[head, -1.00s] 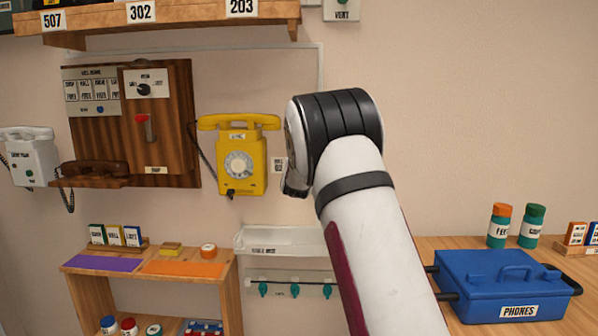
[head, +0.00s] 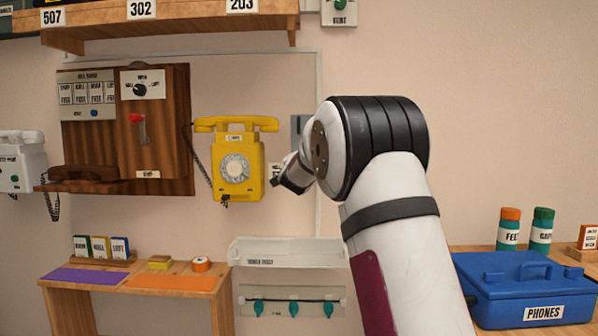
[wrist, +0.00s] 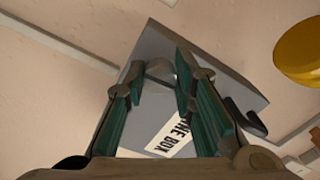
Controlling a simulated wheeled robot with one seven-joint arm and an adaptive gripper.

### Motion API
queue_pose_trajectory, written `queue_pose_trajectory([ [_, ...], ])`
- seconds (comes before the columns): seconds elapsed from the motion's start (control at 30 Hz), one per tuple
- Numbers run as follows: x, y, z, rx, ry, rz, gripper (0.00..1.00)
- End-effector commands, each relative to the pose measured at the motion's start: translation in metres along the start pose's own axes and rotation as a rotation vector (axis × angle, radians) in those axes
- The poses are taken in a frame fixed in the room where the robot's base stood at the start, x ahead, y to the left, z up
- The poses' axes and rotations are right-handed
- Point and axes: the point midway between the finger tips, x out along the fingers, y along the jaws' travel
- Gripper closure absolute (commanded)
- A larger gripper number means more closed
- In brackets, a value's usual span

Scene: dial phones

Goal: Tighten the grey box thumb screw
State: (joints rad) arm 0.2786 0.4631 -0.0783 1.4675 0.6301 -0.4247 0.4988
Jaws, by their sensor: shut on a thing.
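The grey box (wrist: 150,45) is on the wall and tilted in the wrist view, with a white label (wrist: 172,134) ending in "NE BOX". A small round grey thumb screw (wrist: 160,69) shows at its upper middle. My gripper (wrist: 164,80) has its green-padded fingers on either side of the screw and is shut on it. In the head view the box (head: 298,124) shows only in part, right of the yellow phone. My gripper (head: 281,184) is there too, small and dark, and the screw is hidden.
The yellow dial phone (head: 235,160) hangs close to the left of my gripper. A white tray (head: 290,252) is below, over a rail with teal hooks (head: 293,307). A blue phones case (head: 525,290) stands on the right table.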

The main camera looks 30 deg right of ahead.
Motion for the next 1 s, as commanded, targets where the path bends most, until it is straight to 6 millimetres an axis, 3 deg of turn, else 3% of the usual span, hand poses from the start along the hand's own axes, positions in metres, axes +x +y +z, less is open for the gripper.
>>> queue_pose_trajectory([
  [0.73,0.0001,0.0009,0.0014,0.085,-0.003,0.002,1.0],
  [0.77,0.0001,0.0008,0.0015,0.085,-0.003,0.002,0.69],
  [0.8,0.0001,0.0008,0.0014,0.085,-0.003,0.002,0.6],
  [0.83,0.0001,0.0008,0.0013,0.084,-0.002,0.002,0.56],
  [1.0,0.0001,0.0003,0.0007,0.084,-0.001,0.001,0.56],
])
